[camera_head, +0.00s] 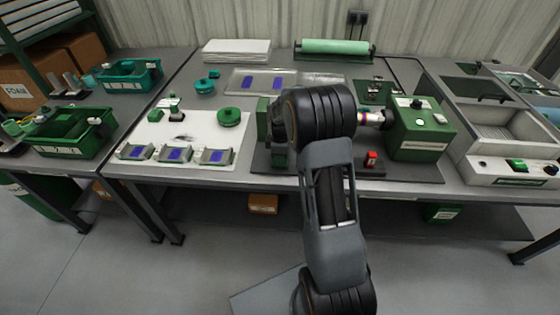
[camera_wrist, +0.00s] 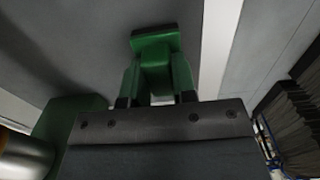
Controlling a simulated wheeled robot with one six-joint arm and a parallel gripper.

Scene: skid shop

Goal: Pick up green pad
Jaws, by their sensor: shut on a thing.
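In the wrist view a green block-shaped piece (camera_wrist: 156,50), which I take to be the green pad, sits between the jaws of my gripper (camera_wrist: 157,80). The jaws are shut on it. The finger parts at its sides are also green with dark ends, so the border between pad and fingers is hard to see. In the head view my dark wrist covers my gripper and the pad, over the dark base plate at the middle of the bench.
A green machine box (camera_head: 421,130) stands right of my wrist. A red button (camera_head: 371,159) is in front. The white board (camera_head: 190,125) at left carries several small holders with blue pieces. A green roll (camera_head: 335,47) lies at the back. Green bins (camera_head: 68,135) stand on the left bench.

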